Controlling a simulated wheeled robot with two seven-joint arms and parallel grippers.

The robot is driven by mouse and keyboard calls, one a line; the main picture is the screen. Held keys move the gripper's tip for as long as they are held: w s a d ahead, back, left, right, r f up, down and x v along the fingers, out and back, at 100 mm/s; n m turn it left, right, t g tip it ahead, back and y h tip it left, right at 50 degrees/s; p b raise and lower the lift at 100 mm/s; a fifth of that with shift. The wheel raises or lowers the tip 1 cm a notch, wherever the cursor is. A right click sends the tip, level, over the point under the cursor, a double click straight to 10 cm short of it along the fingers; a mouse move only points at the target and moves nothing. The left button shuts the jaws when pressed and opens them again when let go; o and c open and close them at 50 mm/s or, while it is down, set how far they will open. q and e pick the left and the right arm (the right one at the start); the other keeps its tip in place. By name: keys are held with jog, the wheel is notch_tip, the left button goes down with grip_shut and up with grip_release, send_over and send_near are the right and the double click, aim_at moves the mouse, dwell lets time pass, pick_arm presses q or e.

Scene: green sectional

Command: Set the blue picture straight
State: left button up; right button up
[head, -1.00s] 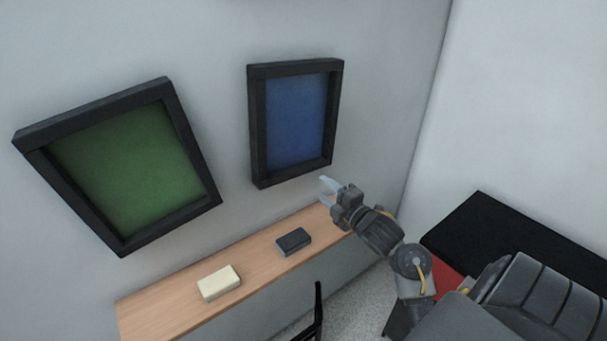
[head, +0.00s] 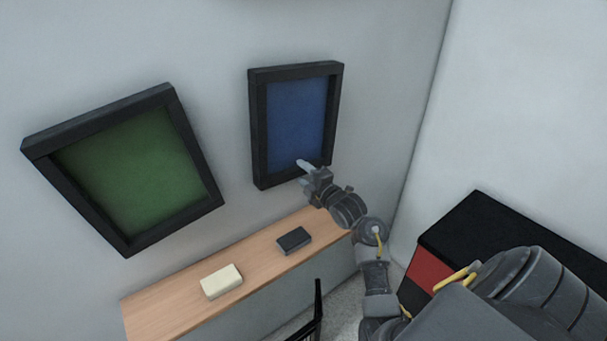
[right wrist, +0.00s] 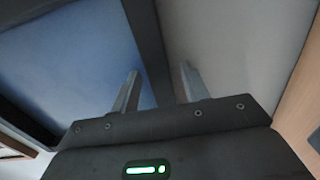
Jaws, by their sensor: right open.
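The blue picture (head: 293,120) hangs on the wall in a thick dark frame. Its top edge slopes less than the edges of the green picture and shelf, so it looks turned clockwise. My right gripper (head: 304,166) is open in front of its lower frame bar, toward the right corner. In the right wrist view the blue panel (right wrist: 75,60) fills the left side. One frame bar shows between the two spread fingers (right wrist: 158,88), one finger over the blue side and one over bare wall. I cannot tell whether they touch the frame. My left gripper is not in view.
A green picture (head: 135,175) in a dark frame hangs to the left. A wooden shelf (head: 180,298) below bears a cream block (head: 221,281) and a dark block (head: 293,240). A black and red cabinet (head: 485,235) stands at the right. The wall between the pictures is clear.

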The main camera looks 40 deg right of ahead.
jog(key=shift+c, duration=0.4)
grip_shut()
jog(key=shift+d+f+b, duration=0.2)
jog(key=shift+d+b, duration=0.35)
jog(key=shift+d+r+n, duration=0.15)
jog(key=shift+d+n, duration=0.25)
jog(key=shift+o, duration=0.4)
grip_release()
